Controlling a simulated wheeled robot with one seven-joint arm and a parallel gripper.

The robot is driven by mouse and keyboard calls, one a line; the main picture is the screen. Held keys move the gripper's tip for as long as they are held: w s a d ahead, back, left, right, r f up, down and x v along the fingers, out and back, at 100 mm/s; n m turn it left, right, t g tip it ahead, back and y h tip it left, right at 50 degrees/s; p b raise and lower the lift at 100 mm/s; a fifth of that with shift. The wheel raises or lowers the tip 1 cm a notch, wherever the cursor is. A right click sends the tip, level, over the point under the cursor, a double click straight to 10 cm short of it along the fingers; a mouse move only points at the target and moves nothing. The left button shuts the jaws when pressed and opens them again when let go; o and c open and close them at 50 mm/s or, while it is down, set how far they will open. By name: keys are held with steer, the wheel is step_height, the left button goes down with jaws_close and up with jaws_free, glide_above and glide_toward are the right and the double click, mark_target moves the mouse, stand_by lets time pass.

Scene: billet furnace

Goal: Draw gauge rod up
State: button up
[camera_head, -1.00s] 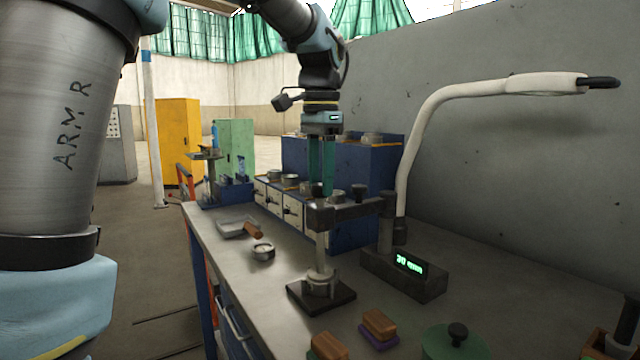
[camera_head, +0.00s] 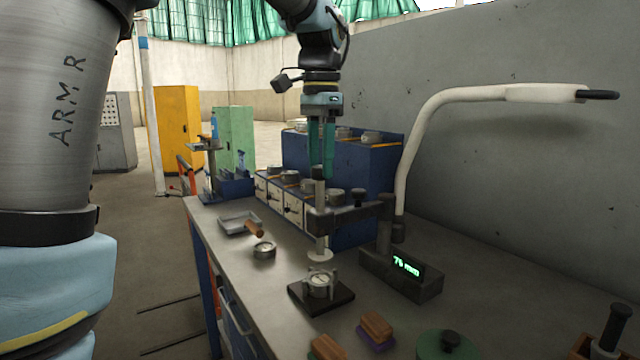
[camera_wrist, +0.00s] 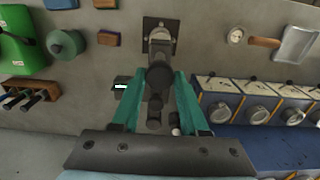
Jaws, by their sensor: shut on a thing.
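The gauge rod (camera_head: 319,190) is a grey upright rod that passes through the dark bracket arm (camera_head: 345,216) of the gauge stand. Its pale disc foot (camera_head: 320,256) hangs above the small cup (camera_head: 319,284) on the dark square base plate (camera_head: 338,296), with a visible gap. My gripper (camera_head: 321,174), with teal fingers pointing down, is shut on the rod's top end, above the bracket. In the wrist view the round dark rod top (camera_wrist: 160,75) sits between the fingers. The green display (camera_head: 408,266) reads about 76 mm.
A white curved lamp arm (camera_head: 415,140) rises right of the stand. A blue drawer cabinet (camera_head: 350,165) stands behind. A round dial piece (camera_head: 264,250), wooden-backed brushes (camera_head: 376,328) and a green lidded pot (camera_head: 443,345) lie around it on the bench.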

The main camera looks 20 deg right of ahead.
steer(key=shift+r+p, duration=1.75)
steer(key=shift+r, duration=0.25)
steer(key=o, duration=1.1)
steer(key=shift+f, duration=0.1)
step_height(320, 180, up, 6)
steer(key=p, duration=0.6)
